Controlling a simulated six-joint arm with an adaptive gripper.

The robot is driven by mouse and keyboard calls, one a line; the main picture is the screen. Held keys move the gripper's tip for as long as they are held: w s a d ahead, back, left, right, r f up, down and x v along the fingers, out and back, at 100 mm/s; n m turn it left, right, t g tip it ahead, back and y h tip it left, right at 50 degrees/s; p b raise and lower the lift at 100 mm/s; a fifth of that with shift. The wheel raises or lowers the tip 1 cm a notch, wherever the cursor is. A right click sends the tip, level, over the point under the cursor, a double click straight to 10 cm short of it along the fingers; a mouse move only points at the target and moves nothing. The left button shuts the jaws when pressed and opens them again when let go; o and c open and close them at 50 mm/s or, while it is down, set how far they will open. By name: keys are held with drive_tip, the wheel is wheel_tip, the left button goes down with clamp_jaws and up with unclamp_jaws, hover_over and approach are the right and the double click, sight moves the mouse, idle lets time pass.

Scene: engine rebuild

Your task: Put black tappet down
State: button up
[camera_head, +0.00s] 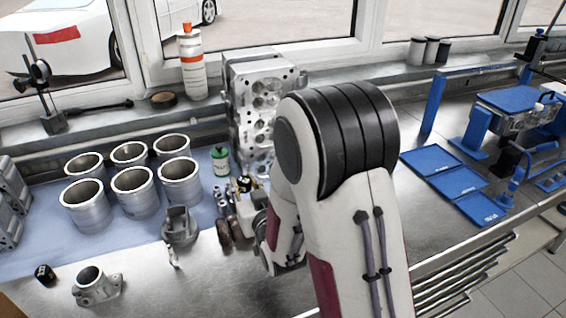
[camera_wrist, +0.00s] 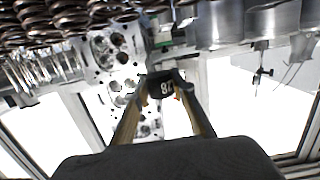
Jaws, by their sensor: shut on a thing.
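A black tappet (camera_wrist: 163,87) with a white number on it is held between the two fingertips of my gripper (camera_wrist: 166,92), in the middle of the wrist view. In the head view my gripper is mostly hidden behind my arm. A small black piece (camera_head: 244,183) shows there just left of the arm, in front of the cylinder head; it looks like the held tappet. Another small black piece with a light mark (camera_head: 45,274) sits on the metal bench at the front left. I cannot tell what surface, if any, the held tappet touches.
The grey cylinder head (camera_head: 242,100) stands upright by the window. A green can (camera_head: 220,160), springs (camera_head: 224,232) and several metal liners (camera_head: 134,192) stand left of my arm. A grey piston with rod (camera_head: 179,228) is nearby. Blue trays (camera_head: 458,182) lie right.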

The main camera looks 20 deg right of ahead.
sight(247, 179)
drive_tip(key=shift+r, duration=0.15)
drive_tip(key=shift+r, duration=2.45)
drive_tip(key=shift+d, duration=0.4)
drive_tip(key=s+d+r, duration=0.1)
drive_tip(key=s+d, duration=0.2)
drive_tip(key=d, duration=0.7)
drive_tip(key=s+d+r, duration=0.1)
drive_tip(key=s+d, duration=0.1)
drive_tip(key=d, duration=0.8)
drive_tip(key=s+d+f, duration=0.2)
drive_tip(key=s+d, duration=0.9)
drive_tip(key=s, duration=0.3)
wheel_tip(247, 179, down, 6)
drive_tip(key=shift+a+f+n+y, duration=0.2)
drive_tip(key=shift+n+y, duration=0.1)
drive_tip(key=shift+y, duration=0.1)
